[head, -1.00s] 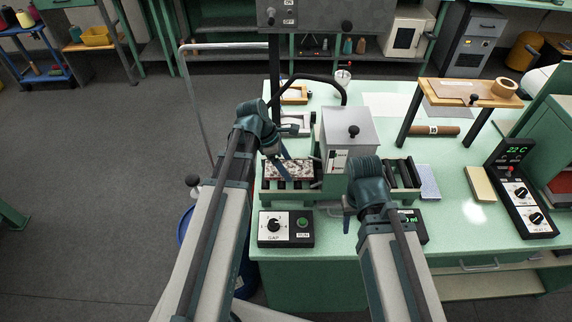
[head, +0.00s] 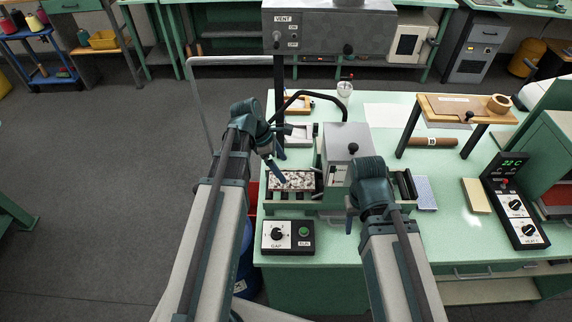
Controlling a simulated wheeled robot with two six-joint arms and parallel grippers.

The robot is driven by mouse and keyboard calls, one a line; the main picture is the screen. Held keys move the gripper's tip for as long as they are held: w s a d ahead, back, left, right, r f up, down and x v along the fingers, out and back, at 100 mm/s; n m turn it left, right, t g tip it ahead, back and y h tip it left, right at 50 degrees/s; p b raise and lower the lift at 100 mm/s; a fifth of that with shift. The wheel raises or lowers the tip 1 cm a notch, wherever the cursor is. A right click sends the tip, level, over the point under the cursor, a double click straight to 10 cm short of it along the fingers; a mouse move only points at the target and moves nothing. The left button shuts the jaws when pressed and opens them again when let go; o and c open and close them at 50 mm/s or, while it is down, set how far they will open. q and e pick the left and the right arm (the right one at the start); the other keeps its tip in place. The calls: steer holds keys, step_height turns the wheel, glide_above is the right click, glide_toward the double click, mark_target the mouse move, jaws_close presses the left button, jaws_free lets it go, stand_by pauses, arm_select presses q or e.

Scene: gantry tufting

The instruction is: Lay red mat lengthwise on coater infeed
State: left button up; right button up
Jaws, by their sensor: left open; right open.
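A speckled white and dark mat with reddish edges (head: 305,180) lies flat on the infeed at the left side of the coater (head: 347,146), its long side running left to right toward the machine. My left gripper (head: 280,176) is open, with a finger over the left part of the mat. I cannot tell whether it touches the mat. My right gripper (head: 350,222) is open and empty, in front of the coater and apart from the mat. My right arm hides part of the coater's outfeed rollers (head: 404,186).
A gap control box (head: 287,236) stands at the bench's front edge, before the infeed. A bent metal rail (head: 203,110) rises left of the bench. A wooden stand (head: 455,104), a yellow block (head: 475,196) and a heater controller (head: 515,202) are at right.

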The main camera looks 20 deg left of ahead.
arm_select(q)
steer(key=p+v, duration=0.5)
steer(key=v, duration=0.2)
arm_select(e)
step_height(320, 180, up, 7)
steer(key=shift+f, duration=0.2)
arm_select(q)
steer(key=shift+a, duration=0.1)
steer(key=s+d+f+m+y+b, duration=0.1)
steer(key=s+d+f+m+b, duration=0.2)
steer(key=m, duration=0.4)
steer(key=s+d+f+m+g+y+b, duration=0.1)
steer(key=s+d+f+m+y+b, duration=0.1)
steer(key=s+d+f+m+b, duration=0.2)
steer(key=s+d+f+m+y+b, duration=0.2)
steer(key=s+d+f+m, duration=0.3)
steer(key=d+m, duration=0.4)
steer(key=shift+f+m+g+b, duration=0.15)
steer(key=shift+m+b, duration=0.25)
steer(key=shift+m, duration=0.45)
steer(key=shift+f+m+g+b, duration=0.15)
steer(key=shift+m+b, duration=0.25)
steer(key=shift+m, duration=0.45)
steer(key=shift+s+d+m+y, duration=0.25)
steer(key=shift+s+m+y, duration=0.1)
steer(key=shift+m, duration=0.45)
arm_select(e)
step_height(320, 180, down, 11)
steer(key=shift+f, duration=0.15)
